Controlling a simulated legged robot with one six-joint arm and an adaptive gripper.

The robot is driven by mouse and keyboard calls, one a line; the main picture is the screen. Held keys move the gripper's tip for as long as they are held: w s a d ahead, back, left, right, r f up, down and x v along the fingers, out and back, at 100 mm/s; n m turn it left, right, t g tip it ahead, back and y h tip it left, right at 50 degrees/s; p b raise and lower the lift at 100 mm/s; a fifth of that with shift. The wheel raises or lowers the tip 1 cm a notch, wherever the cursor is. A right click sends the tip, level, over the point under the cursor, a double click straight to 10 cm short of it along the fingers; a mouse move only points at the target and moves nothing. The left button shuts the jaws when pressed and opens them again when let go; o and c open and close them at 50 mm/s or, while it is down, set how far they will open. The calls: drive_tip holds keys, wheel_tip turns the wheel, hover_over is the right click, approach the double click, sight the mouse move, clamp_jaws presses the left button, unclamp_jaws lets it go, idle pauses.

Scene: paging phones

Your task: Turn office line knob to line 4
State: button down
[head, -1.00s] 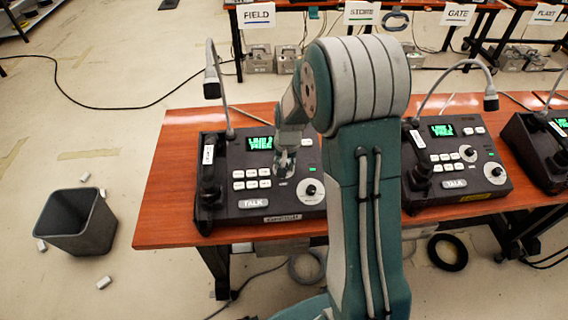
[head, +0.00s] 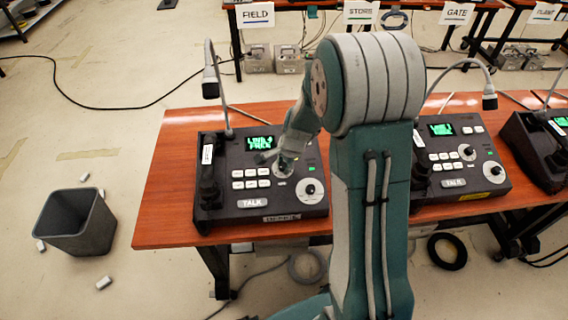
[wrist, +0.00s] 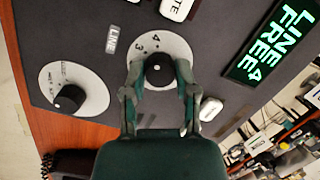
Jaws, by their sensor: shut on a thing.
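The line knob (wrist: 158,70) is a black round knob on a white dial (wrist: 172,46) marked with numbers, 3 and 4 among them. The LINE label (wrist: 112,39) sits beside it. My gripper (wrist: 158,78) is shut on the knob, one finger on each side. In the head view my gripper (head: 284,166) reaches down onto the left phone (head: 228,216) and mostly hides this knob. The phone's green screen (wrist: 272,42) reads "LINE 4 FREE"; it also shows in the head view (head: 262,142). The phone's front label (head: 281,217) is too small to read.
A second knob (wrist: 70,98) on a white dial is close by on the same panel. The left phone also has a handset (head: 209,180), a gooseneck microphone (head: 211,88) and white buttons. Another phone (head: 458,170) stands to the right. A dark bin (head: 75,225) is on the floor.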

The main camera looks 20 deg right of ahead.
sight(291, 178)
drive_tip(key=shift+s+f+m, duration=0.1)
drive_tip(key=shift+f+m, duration=0.05)
drive_tip(key=shift+m, duration=0.85)
drive_tip(key=shift+a, duration=0.1)
drive_tip(key=shift+c, duration=1.9)
unclamp_jaws()
drive_tip(key=shift+r, duration=0.35)
drive_tip(key=v, duration=1.1)
drive_tip(key=shift+s, duration=0.15)
